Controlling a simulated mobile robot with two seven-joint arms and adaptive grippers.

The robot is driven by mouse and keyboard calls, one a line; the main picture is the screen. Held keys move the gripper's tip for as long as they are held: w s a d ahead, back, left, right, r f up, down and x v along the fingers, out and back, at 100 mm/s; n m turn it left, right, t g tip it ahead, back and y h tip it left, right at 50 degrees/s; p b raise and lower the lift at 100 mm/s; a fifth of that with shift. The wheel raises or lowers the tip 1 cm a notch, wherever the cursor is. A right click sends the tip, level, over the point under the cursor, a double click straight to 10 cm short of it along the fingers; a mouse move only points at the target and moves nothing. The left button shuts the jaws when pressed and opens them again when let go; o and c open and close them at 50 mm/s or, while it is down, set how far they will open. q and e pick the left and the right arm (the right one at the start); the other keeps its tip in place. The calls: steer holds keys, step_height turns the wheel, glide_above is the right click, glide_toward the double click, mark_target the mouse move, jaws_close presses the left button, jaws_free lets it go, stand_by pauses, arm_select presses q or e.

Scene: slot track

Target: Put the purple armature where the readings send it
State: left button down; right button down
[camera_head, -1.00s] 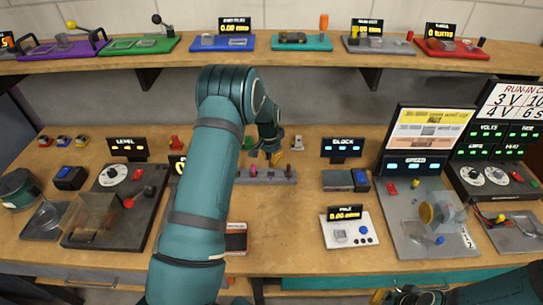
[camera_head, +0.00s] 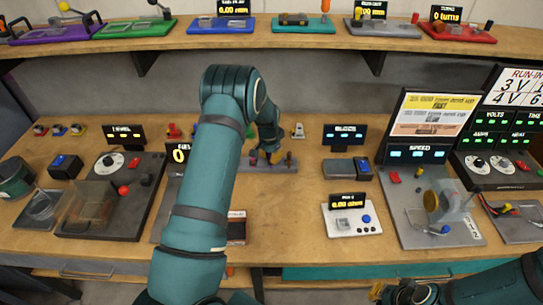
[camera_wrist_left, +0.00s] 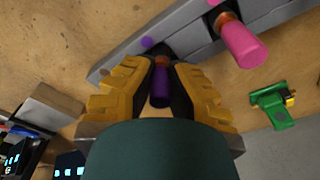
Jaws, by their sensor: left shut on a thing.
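The purple armature (camera_wrist_left: 160,98) shows in the left wrist view between the yellow fingers of my left gripper (camera_wrist_left: 160,80), which is shut on it. Its copper-coloured end points toward the grey rack (camera_wrist_left: 190,38), by a purple dot; whether it still sits in the rack I cannot tell. A pink armature (camera_wrist_left: 243,42) stands in the same rack. In the head view my left gripper (camera_head: 264,157) is at the rack (camera_head: 260,168), and the armature is too small to make out. My right gripper (camera_head: 390,293) is partly seen at the bottom right; its jaws are unclear.
A speed station (camera_head: 425,210) stands right of centre, beside a white meter (camera_head: 352,219) reading 0.00. A level station (camera_head: 108,200) is at left. Small coloured parts (camera_head: 58,130) line the back left. Several coloured devices stand on the upper shelf (camera_head: 250,43). Bare table lies around the meter.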

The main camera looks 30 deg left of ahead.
arm_select(q)
steer(key=shift+f, duration=0.2)
stand_by(0.6)
steer(key=c, duration=1.1)
jaws_free()
steer(key=shift+o, duration=0.2)
step_height(320, 180, up, 12)
steer(key=s, duration=0.1)
steer(key=shift+a, duration=0.15)
steer(key=shift+s, duration=0.15)
